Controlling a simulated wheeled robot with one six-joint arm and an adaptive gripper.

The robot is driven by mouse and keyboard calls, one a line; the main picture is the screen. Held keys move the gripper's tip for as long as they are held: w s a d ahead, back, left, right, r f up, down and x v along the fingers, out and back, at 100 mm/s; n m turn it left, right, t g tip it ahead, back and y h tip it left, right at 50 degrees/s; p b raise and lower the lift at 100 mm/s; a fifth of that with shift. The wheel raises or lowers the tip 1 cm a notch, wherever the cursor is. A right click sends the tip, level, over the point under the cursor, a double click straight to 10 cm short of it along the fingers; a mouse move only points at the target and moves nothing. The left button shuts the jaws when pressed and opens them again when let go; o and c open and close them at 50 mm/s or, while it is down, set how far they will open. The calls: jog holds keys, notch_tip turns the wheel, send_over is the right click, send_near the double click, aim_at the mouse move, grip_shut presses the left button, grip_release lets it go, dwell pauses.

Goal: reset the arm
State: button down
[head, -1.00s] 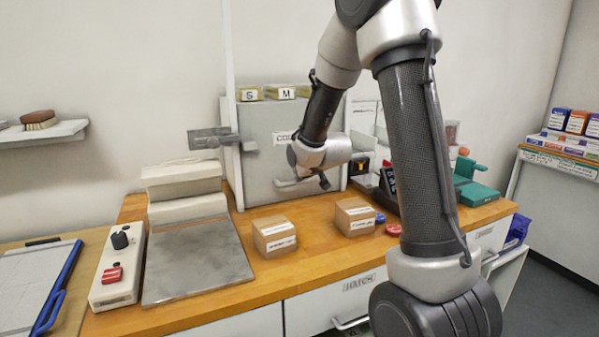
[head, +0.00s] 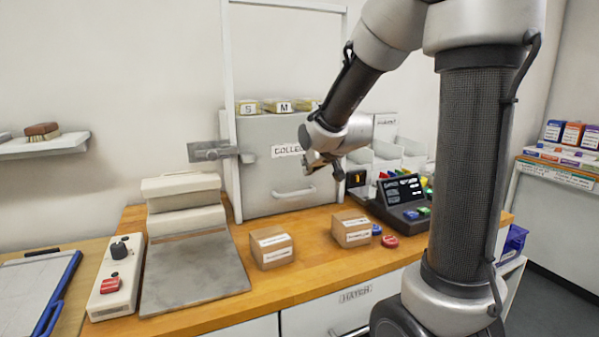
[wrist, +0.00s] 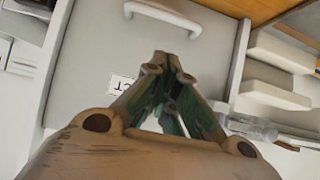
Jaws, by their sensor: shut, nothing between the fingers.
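My arm reaches in from the upper right of the head view, with its elbow raised. My gripper (head: 308,168) hangs in front of the grey collect cabinet (head: 262,175), above the bench. In the wrist view my gripper (wrist: 172,60) has its fingertips together with nothing between them. The cabinet front and its handle (wrist: 163,16) lie beyond the fingertips. I cannot tell how far the fingertips are from the cabinet.
Two cardboard boxes (head: 271,247) (head: 351,229) stand on the wooden bench (head: 310,270). A dark console (head: 401,198) stands behind red and blue discs. A press-like machine (head: 190,230) and a control box (head: 117,278) are at left. The bench front is clear.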

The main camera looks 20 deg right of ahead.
jog(key=s+f+g, duration=0.6)
jog(key=s, duration=0.7)
jog(key=s+r, duration=0.3)
jog(key=s, duration=0.6)
jog(key=s+r, duration=0.3)
jog(key=s, duration=0.7)
jog(key=shift+s+a+r+g, duration=0.2)
jog(key=shift+a+g, duration=0.05)
jog(key=shift+g, duration=0.15)
